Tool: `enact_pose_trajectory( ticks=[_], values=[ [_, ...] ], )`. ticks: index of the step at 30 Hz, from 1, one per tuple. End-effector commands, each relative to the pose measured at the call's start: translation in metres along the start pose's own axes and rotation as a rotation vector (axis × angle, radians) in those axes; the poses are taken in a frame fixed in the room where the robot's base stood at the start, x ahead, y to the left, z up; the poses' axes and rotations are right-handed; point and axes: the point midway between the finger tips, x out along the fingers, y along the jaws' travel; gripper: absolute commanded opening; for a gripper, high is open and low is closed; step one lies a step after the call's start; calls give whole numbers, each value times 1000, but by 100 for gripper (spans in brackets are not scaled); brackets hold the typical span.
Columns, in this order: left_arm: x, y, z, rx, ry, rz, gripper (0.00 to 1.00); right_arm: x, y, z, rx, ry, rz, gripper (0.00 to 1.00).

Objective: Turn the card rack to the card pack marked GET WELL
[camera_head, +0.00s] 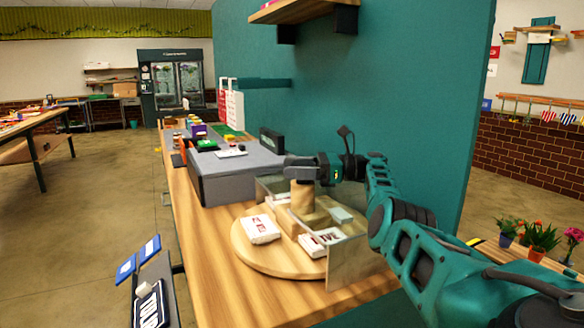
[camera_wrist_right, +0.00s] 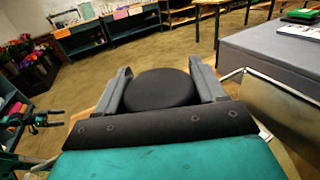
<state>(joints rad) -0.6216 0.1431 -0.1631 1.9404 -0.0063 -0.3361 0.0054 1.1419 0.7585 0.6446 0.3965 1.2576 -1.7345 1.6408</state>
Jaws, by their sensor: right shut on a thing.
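The card rack is a round wooden turntable (camera_head: 250,252) with clear dividers (camera_head: 346,268) and a wooden centre post (camera_head: 303,196). A white card pack with red lettering (camera_head: 260,229) lies at its left front. A second white pack with dark red lettering (camera_head: 318,241) lies at the front right, partly behind a divider. A pale pack (camera_head: 341,215) shows behind it. I cannot read GET WELL on any pack. My right gripper (camera_head: 302,171) is shut on the black round knob (camera_wrist_right: 160,90) atop the post.
A grey box (camera_head: 225,178) stands close behind the rack on the wooden counter (camera_head: 200,255). A teal wall (camera_head: 390,95) rises close on the right. Blue cards (camera_head: 150,247) and a dark lettered sign (camera_head: 150,308) stand at the counter's left edge. Open floor lies left.

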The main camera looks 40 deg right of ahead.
Motion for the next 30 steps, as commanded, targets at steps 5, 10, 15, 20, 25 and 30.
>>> enact_pose_trajectory(
  ticks=[5,10,15,20,25,30],
  values=[
    [0,0,0,0,0,0,100,-1,-1,4,2,-7,-3,15],
    [0,0,0,0,0,0,100,-1,-1,4,1,-7,-4,15],
    [0,0,0,0,-1,0,100,-1,-1,4,0,-7,-3,77],
    [0,0,0,0,-1,0,100,-1,0,2,0,-4,-2,89],
    [-1,0,2,-1,-4,0,100,-1,0,1,0,-2,-1,89],
    [-2,0,2,-1,-5,0,100,0,0,1,0,-1,0,89]
  ],
)
